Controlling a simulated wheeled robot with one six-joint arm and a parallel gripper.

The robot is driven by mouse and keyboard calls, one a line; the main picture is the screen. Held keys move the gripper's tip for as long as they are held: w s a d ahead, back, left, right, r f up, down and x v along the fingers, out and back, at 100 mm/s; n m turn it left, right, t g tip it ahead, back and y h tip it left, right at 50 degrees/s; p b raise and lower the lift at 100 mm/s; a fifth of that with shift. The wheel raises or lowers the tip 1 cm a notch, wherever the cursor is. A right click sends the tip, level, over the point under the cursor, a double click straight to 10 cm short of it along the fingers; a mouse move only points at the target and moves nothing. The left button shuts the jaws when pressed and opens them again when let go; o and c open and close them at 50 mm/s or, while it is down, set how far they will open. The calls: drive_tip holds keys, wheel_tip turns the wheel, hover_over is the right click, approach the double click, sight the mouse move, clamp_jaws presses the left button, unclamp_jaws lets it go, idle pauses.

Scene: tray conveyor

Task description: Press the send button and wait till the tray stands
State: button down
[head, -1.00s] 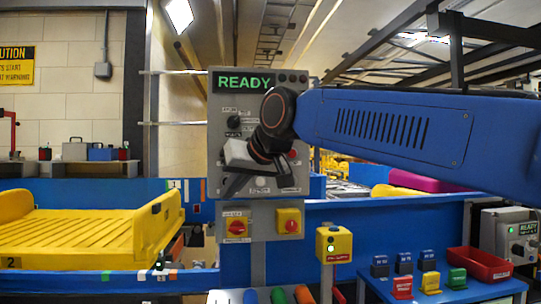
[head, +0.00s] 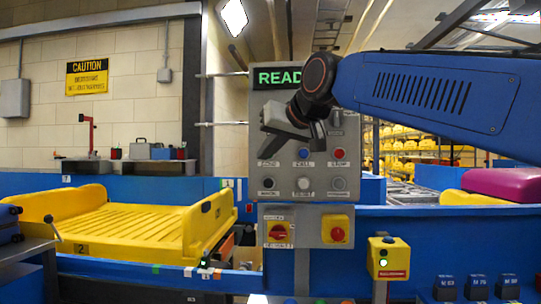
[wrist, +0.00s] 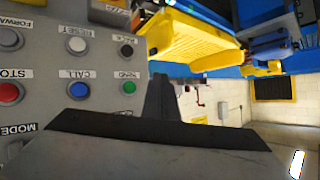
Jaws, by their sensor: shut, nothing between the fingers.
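The grey control panel (head: 257,110) stands upright in the middle of the head view, its lit green display (head: 277,78) partly covered by my arm but showing "READ". The green send button (wrist: 128,88) shows in the wrist view, just left of my fingers; in the head view my gripper hides it. My gripper (wrist: 159,82) is shut and empty, in front of the panel; it also shows in the head view (head: 290,125). I cannot tell any contact with the button. The yellow tray (head: 130,235), marked 2, lies on the blue conveyor at the left.
A blue call button (wrist: 78,89) and a red stop button (wrist: 10,92) are in the send button's row. Black, white and grey buttons form another row. Below the panel are a red rotary switch (head: 278,232) and a red knob (head: 338,234). A yellow button box (head: 388,258) stands lower right.

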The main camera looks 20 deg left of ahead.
drive_tip(key=w+a, duration=0.2)
drive_tip(key=w, duration=0.6)
drive_tip(key=shift+w, duration=0.2)
drive_tip(key=shift+w+a, duration=0.1)
drive_tip(key=shift+w, duration=0.1)
idle(2.0)
drive_tip(key=shift+w, duration=0.15)
drive_tip(key=shift+w+a, duration=0.2)
drive_tip(key=shift+w, duration=0.35)
idle(0.8)
drive_tip(key=shift+s, duration=0.2)
drive_tip(key=shift+s+d, duration=0.25)
drive_tip(key=shift+s, duration=0.5)
